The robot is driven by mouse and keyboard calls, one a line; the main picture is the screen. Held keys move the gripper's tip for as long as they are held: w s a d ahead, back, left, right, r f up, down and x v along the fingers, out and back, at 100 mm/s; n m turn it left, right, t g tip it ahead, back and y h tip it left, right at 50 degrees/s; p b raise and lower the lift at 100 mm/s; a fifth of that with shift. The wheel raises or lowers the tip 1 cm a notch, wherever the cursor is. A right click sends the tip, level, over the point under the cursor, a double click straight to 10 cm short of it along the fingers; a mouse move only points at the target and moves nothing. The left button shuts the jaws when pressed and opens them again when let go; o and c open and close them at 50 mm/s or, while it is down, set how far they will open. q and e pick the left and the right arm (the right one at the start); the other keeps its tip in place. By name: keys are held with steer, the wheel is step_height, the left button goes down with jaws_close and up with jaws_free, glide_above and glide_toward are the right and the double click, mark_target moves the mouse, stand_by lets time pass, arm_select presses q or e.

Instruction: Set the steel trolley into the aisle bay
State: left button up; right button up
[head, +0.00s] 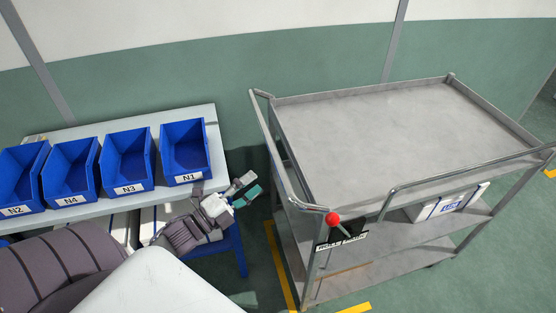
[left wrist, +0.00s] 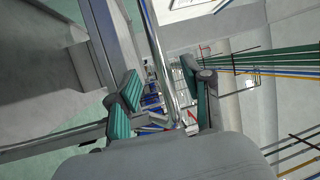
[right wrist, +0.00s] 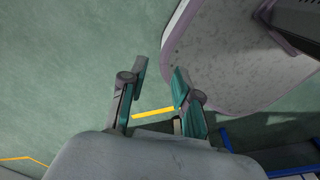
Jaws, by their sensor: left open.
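The steel trolley (head: 400,130) stands upright at the right of the head view, with a bare top and lower shelves. Its tubular handle (head: 267,140) runs along its left end. A red-knobbed lever (head: 333,219) with a dark label plate sits at its near left corner. My left gripper (head: 245,188) is open and empty, left of the handle and apart from it. In the left wrist view a metal rail (left wrist: 159,50) shows between its fingers, beyond them. My right gripper (right wrist: 158,74) is open and empty over the floor. Yellow floor marks (head: 280,265) show by the trolley's near left leg.
A pale table (head: 215,150) at the left holds several blue bins (head: 185,148), labelled N1 to N4. A white and blue box (head: 450,205) lies on the trolley's middle shelf. A green and white wall stands behind. Green floor shows between table and trolley.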

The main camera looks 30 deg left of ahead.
mark_target(278, 165)
arm_select(q)
steer(key=p+x, duration=0.1)
steer(key=x, duration=0.7)
steer(key=shift+w+a+p, duration=0.1)
steer(key=shift+w+p, duration=0.1)
steer(key=shift+p, duration=0.2)
steer(key=shift+w, duration=0.5)
steer(key=c, duration=0.9)
jaws_close()
arm_select(e)
steer(key=shift+w+a+r, duration=0.15)
steer(key=shift+w+r, duration=0.2)
steer(key=shift+r, duration=0.3)
steer(key=shift+w+a+r, duration=0.1)
steer(key=shift+w+r, duration=0.2)
steer(key=shift+r, duration=0.3)
steer(key=shift+d, duration=0.1)
